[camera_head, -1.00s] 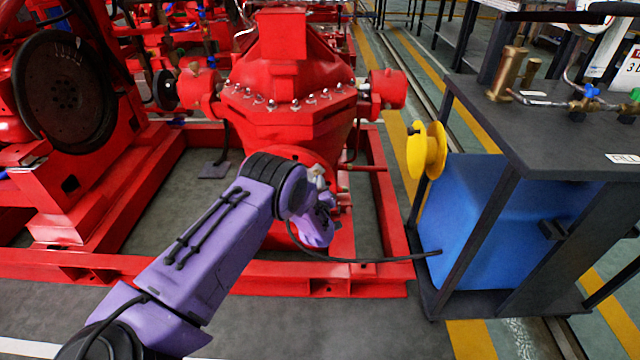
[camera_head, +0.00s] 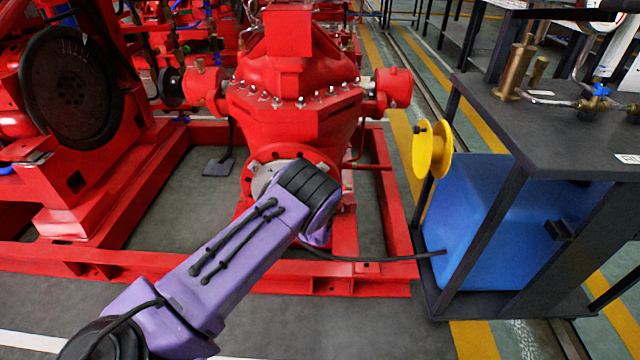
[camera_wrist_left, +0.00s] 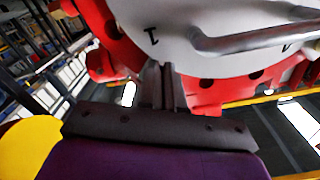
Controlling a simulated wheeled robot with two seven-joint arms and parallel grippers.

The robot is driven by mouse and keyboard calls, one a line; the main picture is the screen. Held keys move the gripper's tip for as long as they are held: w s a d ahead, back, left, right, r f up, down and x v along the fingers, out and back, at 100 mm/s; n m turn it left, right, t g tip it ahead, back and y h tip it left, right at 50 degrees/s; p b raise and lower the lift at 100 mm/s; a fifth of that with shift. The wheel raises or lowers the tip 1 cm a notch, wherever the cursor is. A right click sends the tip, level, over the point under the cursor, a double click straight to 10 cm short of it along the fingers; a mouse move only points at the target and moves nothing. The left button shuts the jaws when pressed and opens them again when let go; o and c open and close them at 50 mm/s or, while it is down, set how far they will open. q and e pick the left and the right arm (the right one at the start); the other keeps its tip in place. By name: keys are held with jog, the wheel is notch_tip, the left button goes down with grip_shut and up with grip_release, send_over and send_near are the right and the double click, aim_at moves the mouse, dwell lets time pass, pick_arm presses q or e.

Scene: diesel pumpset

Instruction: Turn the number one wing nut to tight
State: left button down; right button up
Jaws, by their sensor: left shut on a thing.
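A pale round plate (camera_wrist_left: 225,50) with a dark mark like an "I" and a bent metal bar (camera_wrist_left: 255,38) fills the top of the left wrist view. The plate's grey edge also shows on the red pump's front flange (camera_head: 262,182) in the head view. My left gripper (camera_wrist_left: 162,85) is at the plate's lower edge, just below the mark. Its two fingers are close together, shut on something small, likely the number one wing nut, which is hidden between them. In the head view, my purple left arm hides the gripper. My right gripper is out of view.
The red pump (camera_head: 290,90) stands in a red base frame (camera_head: 140,268). A dark-framed bench (camera_head: 560,125) with a blue tank (camera_head: 475,215) and a yellow reel (camera_head: 432,150) stands at the right. A dark hose (camera_head: 385,259) runs across to the tank.

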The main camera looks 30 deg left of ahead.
pick_arm(q)
jog(key=m+b, duration=0.1)
jog(key=m, duration=0.3)
jog(key=r+m+b, duration=0.1)
jog(key=m, duration=0.3)
jog(key=m+b, duration=0.1)
jog(key=m, duration=0.3)
jog(key=shift+s+a+r, duration=0.15)
jog(key=shift+s+a, duration=0.05)
jog(key=shift+a, duration=0.2)
dwell(0.3)
jog(key=c, duration=1.3)
grip_release()
jog(key=shift+s, duration=0.1)
